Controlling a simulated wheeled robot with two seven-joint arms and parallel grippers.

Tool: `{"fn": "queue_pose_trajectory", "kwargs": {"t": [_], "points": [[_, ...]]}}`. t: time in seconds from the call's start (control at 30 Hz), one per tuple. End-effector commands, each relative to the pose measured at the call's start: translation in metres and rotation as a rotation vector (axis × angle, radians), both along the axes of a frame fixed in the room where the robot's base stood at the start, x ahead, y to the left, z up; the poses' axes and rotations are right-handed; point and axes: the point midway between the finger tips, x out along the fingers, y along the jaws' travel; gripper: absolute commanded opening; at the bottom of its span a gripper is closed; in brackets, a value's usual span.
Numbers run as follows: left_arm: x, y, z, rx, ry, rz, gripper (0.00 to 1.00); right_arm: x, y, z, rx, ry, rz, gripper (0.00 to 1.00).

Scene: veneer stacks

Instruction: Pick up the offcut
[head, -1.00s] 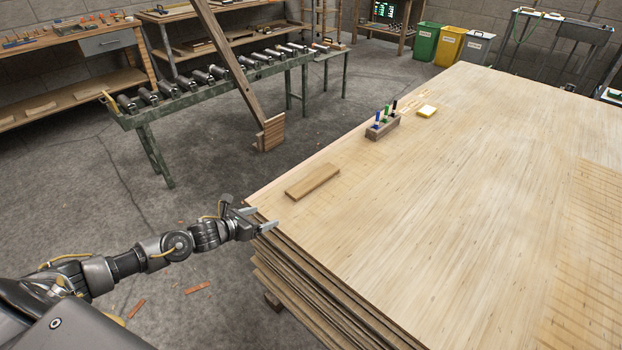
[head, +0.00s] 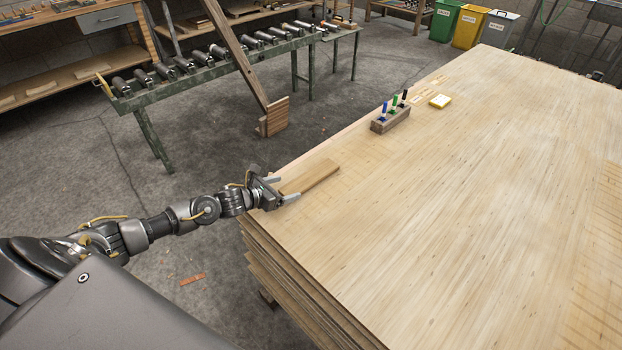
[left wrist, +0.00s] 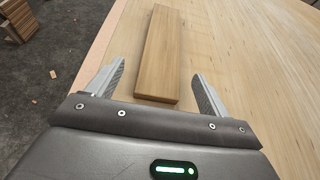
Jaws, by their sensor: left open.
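The offcut (head: 311,177) is a short flat wooden board lying on top of the veneer stack (head: 430,190), near its left edge. My left gripper (head: 287,188) is open at the near end of the offcut. In the left wrist view the offcut (left wrist: 160,55) runs away from me, with its near end between the two spread fingers of the gripper (left wrist: 155,85). Whether the fingers touch the stack's top cannot be told. My right gripper is not in view.
A roller conveyor (head: 220,60) is beyond the floor gap at the left. The stack's middle is clear.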

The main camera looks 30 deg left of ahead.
Motion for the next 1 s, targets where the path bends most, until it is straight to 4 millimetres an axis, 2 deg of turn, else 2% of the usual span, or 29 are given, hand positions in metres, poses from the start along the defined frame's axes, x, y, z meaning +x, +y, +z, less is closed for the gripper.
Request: {"fn": "queue_pose_trajectory", "kwargs": {"t": [0.2,0.33,0.6,0.93,1.0], "points": [[0.01,-0.005,-0.003,-0.001,-0.001,-0.003,0.8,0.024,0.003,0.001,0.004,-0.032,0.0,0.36],[0.017,-0.009,-0.005,-0.002,0.0,-0.002,0.8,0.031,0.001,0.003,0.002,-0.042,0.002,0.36],[0.051,-0.023,-0.019,-0.002,-0.001,-0.004,0.8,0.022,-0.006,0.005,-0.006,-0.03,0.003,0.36],[0.056,-0.025,-0.022,0.0,-0.001,-0.005,0.8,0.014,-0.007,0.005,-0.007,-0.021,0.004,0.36],[0.056,-0.025,-0.022,0.0,-0.001,-0.005,0.71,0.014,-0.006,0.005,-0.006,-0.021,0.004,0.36]]}}
